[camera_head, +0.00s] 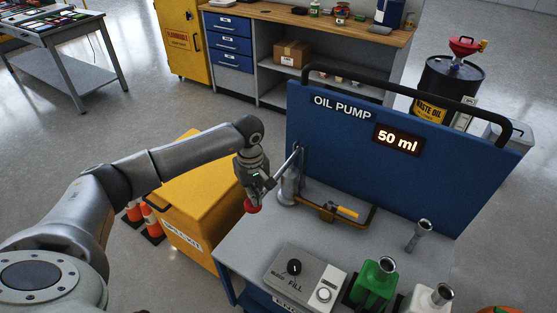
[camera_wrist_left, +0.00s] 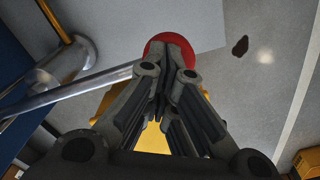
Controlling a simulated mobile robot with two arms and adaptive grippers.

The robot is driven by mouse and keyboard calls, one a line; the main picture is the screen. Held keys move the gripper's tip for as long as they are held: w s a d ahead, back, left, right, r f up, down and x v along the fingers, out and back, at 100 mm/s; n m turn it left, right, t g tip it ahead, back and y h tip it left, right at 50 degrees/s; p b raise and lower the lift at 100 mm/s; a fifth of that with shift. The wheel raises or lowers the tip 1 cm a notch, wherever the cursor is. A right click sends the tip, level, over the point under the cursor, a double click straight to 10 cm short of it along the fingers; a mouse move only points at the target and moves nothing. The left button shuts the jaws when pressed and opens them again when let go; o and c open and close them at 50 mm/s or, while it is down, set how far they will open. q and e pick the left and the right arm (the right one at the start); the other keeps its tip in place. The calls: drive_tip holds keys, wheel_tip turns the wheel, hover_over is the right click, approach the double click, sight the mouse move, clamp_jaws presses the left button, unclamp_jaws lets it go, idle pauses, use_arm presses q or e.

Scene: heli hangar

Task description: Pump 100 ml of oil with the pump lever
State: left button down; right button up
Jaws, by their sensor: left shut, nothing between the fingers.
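The oil pump is a blue panel (camera_head: 400,165) with the words OIL PUMP, and its display (camera_head: 397,140) reads 50 ml. The steel pump lever (camera_head: 284,168) slopes down and left from the pump cylinder (camera_head: 290,188) to a red knob (camera_head: 252,206). The lever also crosses the left wrist view (camera_wrist_left: 70,92). My left gripper (camera_head: 252,195) is shut and empty, with its fingertips at the red knob. In the left wrist view, the closed fingers (camera_wrist_left: 170,62) overlap the knob (camera_wrist_left: 170,44); I cannot tell if they touch. My right gripper is out of view.
A control box (camera_head: 305,278) marked FILL, a green container (camera_head: 373,282) and a white container (camera_head: 428,298) stand at the bench front. A yellow-handled bent pipe (camera_head: 345,212) is beside the cylinder. A yellow spill-kit box (camera_head: 200,190) stands left of the bench.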

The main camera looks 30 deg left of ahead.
use_arm(q)
wheel_tip(320, 180, up, 9)
drive_tip(key=p, duration=0.4)
idle(0.4)
wheel_tip(320, 180, down, 14)
drive_tip(key=b, duration=1.1)
drive_tip(key=shift+r, duration=0.15)
drive_tip(key=shift+r+p, duration=0.45)
drive_tip(key=shift+r, duration=0.2)
wheel_tip(320, 180, up, 13)
drive_tip(key=p, duration=0.7)
drive_tip(key=shift+f, duration=0.2)
